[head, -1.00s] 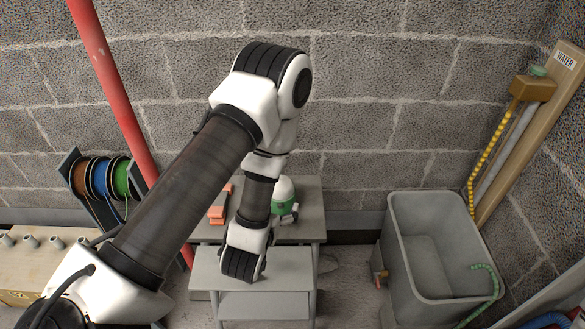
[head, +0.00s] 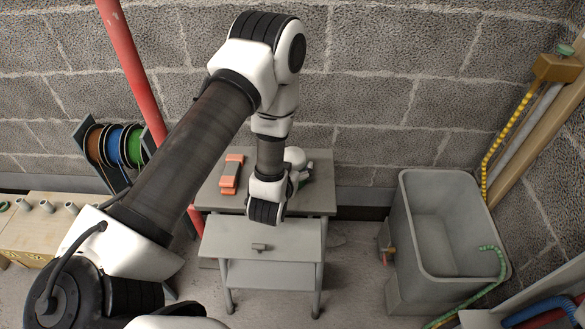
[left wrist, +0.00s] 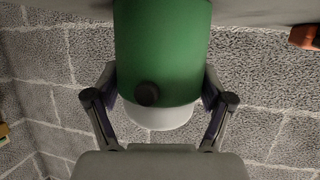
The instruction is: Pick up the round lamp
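The round lamp has a green body and a white dome. It stands on the grey table at the back, and in the head view its white top (head: 297,157) shows partly behind my left arm. In the left wrist view its green body (left wrist: 163,50) with a black knob fills the middle. My left gripper (left wrist: 160,85) has one finger on each side of the lamp, spread wide. I cannot tell whether the fingers touch it. In the head view the left gripper (head: 303,172) is small and partly hidden by the wrist. My right gripper is not in view.
Orange blocks (head: 231,174) lie on the back table (head: 320,198), left of the lamp. A red pole (head: 133,70) leans on the left. A grey sink (head: 402,235) stands on the right.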

